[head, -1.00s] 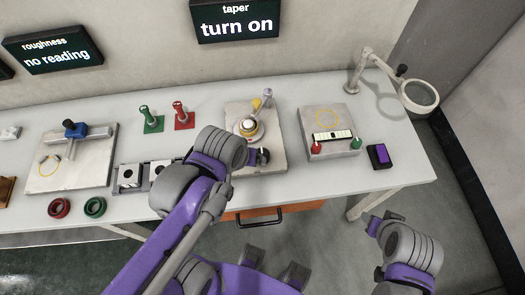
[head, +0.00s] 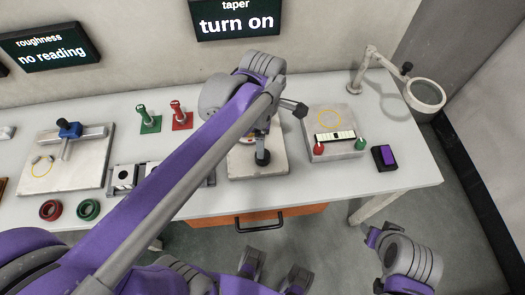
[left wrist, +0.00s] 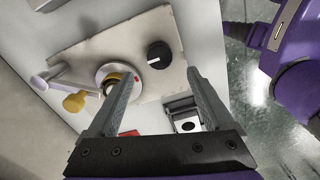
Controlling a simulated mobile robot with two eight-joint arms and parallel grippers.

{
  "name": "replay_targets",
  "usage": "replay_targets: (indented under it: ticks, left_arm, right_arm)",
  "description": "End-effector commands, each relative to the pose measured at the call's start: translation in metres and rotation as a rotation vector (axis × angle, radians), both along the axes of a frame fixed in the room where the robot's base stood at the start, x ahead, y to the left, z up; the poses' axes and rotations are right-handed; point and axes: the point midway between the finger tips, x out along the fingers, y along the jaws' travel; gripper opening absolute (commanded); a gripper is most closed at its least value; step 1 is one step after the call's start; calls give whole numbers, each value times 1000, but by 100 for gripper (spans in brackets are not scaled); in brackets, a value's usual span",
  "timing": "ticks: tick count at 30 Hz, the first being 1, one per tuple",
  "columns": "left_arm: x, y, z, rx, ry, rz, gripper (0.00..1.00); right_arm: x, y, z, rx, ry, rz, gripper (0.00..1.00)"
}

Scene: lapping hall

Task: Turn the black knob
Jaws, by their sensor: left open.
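The black knob (left wrist: 159,55) stands on a pale plate (left wrist: 100,42) in the left wrist view, with a white mark on its top. In the head view the plate (head: 240,168) is partly hidden by my left arm. My left gripper (left wrist: 160,76) is open and empty.
A round gauge with a brass centre (left wrist: 113,80) and a yellow knob (left wrist: 75,102) share the plate. Right of it are a block with red and green knobs (head: 340,147), a purple-topped box (head: 385,157) and a magnifier (head: 427,95). A screen (head: 236,20) reads "taper turn on".

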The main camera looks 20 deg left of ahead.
Motion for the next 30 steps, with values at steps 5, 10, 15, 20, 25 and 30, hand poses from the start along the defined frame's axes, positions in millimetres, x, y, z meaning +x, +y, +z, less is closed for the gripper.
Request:
replay_targets:
  ticks: [5, 10, 15, 20, 25, 30]
  left_arm:
    - [0, 0, -38, 0, 0, -1, 86]
    - [0, 0, -63, 0, -1, -1, 86]
    - [0, 0, -75, 0, -1, -2, 86]
    - [0, 0, -76, 0, -1, -2, 86]
    - [0, 0, -76, 0, -1, -2, 80]
    - [0, 0, -76, 0, -1, -2, 50]
  right_arm:
    - [-1, 0, -6, 0, 2, 0, 50]
    - [-2, 0, -9, 0, 4, 0, 50]
    - [-2, 0, -11, 0, 4, 0, 50]
    - [-2, 0, -11, 0, 4, 0, 50]
    - [-2, 0, -11, 0, 4, 0, 50]
    - [-2, 0, -11, 0, 4, 0, 50]
